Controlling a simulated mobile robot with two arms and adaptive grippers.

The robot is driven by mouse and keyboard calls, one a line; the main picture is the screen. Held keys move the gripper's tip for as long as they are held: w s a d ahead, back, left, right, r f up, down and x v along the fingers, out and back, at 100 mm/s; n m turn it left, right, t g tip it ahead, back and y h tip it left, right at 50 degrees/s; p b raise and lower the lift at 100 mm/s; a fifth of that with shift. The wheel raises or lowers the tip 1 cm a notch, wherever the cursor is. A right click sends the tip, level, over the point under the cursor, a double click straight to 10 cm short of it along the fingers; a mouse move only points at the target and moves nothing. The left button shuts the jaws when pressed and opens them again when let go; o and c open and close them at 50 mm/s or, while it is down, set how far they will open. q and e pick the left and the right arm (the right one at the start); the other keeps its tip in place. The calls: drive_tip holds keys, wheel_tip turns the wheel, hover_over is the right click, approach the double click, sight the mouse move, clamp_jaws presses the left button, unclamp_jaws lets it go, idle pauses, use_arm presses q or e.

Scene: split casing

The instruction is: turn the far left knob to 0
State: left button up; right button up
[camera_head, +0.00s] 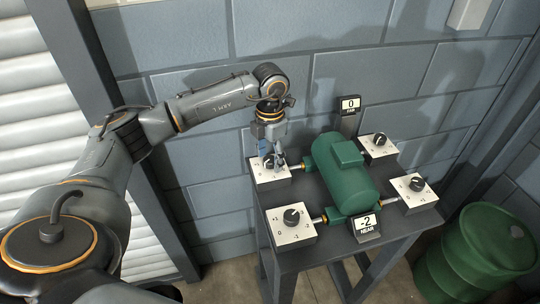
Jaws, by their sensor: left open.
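The far left knob (268,160) sits on a white dial box at the back left of the table, left of the green motor-like casing (335,175). My left gripper (272,164) points down over this knob, with its open fingers around or just above it; I cannot tell whether they touch. The fingers hide much of the knob, so its pointer direction is unclear. A far sign (350,104) reads 0, and a near sign (366,226) reads -2. My right gripper is not in view.
Other dial boxes carry a near left knob (291,216), a far right knob (379,140) and a near right knob (417,184). The dark table (345,258) stands by a grey block wall. A green barrel (475,255) stands at the right. Shafts join boxes to casing.

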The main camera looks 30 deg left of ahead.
sight(270, 159)
use_arm(q)
wheel_tip(270, 159, up, 12)
idle(0.4)
drive_tip(key=shift+f, duration=0.1)
idle(0.4)
